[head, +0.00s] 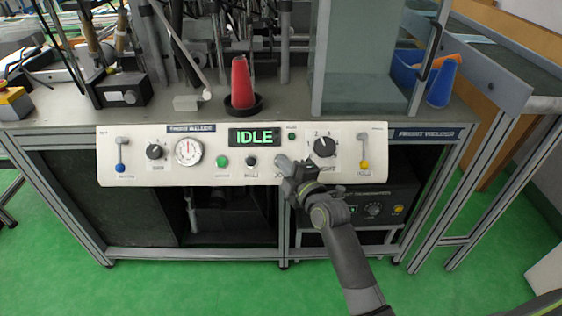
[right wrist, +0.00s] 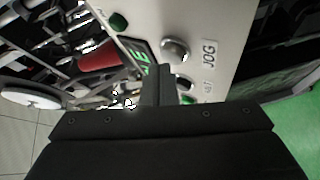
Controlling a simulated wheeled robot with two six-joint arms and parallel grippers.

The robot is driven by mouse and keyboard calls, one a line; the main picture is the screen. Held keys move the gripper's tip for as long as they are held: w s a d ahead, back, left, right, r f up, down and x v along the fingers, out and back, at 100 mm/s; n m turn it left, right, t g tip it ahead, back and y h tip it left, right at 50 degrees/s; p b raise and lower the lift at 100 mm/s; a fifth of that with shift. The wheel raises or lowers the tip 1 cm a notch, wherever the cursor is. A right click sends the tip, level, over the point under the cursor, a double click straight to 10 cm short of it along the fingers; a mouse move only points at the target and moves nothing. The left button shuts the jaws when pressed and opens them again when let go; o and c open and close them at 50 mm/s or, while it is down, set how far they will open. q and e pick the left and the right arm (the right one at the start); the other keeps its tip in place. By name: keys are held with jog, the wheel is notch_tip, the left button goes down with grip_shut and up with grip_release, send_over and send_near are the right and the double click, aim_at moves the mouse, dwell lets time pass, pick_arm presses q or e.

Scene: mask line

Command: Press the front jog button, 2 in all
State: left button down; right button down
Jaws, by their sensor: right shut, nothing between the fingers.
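The jog button (right wrist: 174,50) is a round silver button beside the printed word JOG, clear in the right wrist view. In the head view my right gripper covers most of the spot above that label. My right gripper (head: 287,168) is shut and empty, its fingertips close in front of the white control panel (head: 225,178). In the right wrist view the closed fingers (right wrist: 157,80) show just below and left of the button; whether they touch the panel cannot be told. The display (head: 254,137) reads IDLE. My left gripper is not in view.
Left of the gripper are a black button (head: 251,161) and a green button (head: 222,162). A black dial (head: 324,147) and a yellow-tipped lever (head: 364,153) are to the right. A red cone (head: 241,84) stands on the bench above. The green floor in front is clear.

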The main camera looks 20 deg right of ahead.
jog(key=shift+w+d+f+b, duration=0.1)
jog(key=shift+w+f+b, duration=0.25)
jog(key=shift+b, duration=0.1)
dwell(0.4)
jog(key=shift+s+r, duration=0.1)
jog(key=shift+s+a+r+p, duration=0.2)
jog(key=shift+s+r+p, duration=0.2)
jog(key=shift+s+r, duration=0.1)
dwell(0.4)
jog(key=shift+s+a+r+p, duration=0.25)
jog(key=shift+s+r+p, duration=0.35)
jog(key=shift+s+r, duration=0.3)
jog(key=shift+s+a+r+p, duration=0.25)
jog(key=shift+s+r+p, duration=0.4)
jog(key=shift+s, duration=0.35)
